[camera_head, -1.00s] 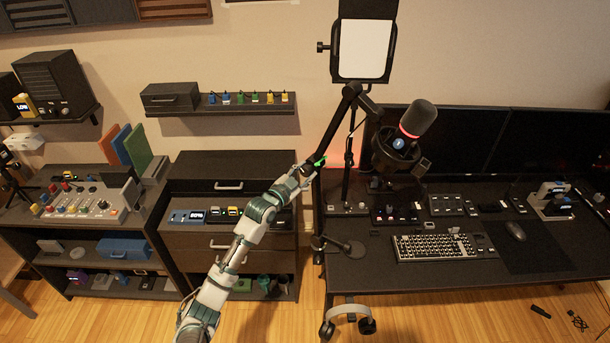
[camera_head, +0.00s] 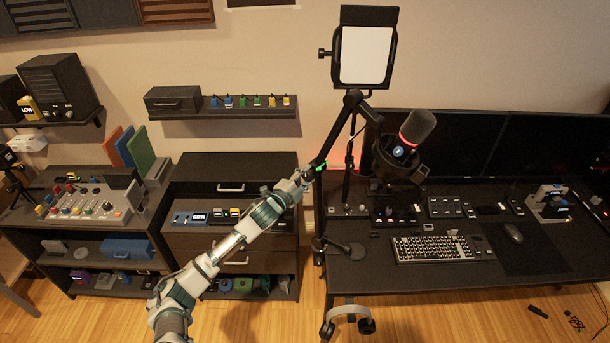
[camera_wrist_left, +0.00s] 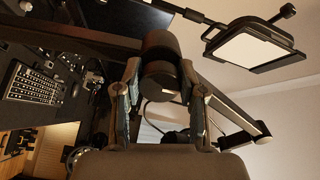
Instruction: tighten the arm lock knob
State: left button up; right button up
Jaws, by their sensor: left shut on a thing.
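My left gripper (camera_head: 306,176) is at the left side of the mic boom arm (camera_head: 338,133), near the desk's left end. In the left wrist view its two fingers (camera_wrist_left: 163,95) are on either side of a dark round knob (camera_wrist_left: 160,76) and shut on it. In the head view the knob is mostly hidden by the gripper, with a small green mark (camera_head: 321,167) beside the fingertips. The boom arm carries a microphone (camera_head: 416,128) with a red ring, tilted over the desk. My right gripper is in neither view.
A light panel (camera_head: 366,55) stands above the boom. The desk (camera_head: 380,270) holds a keyboard (camera_head: 440,248), a mouse (camera_head: 513,232) and monitors behind. A drawer cabinet (camera_head: 236,168) is left of the desk, below a wall shelf (camera_head: 245,112).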

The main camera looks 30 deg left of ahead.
pick_arm(q)
jog(key=shift+d+f, duration=0.15)
jog(key=shift+f, duration=0.1)
dwell(0.3)
jog(key=o, duration=1.2)
jog(key=shift+r, duration=0.1)
jog(key=shift+c, duration=0.2)
jog(key=s, duration=1.2)
jog(key=shift+a, duration=0.35)
jog(key=shift+w, duration=0.1)
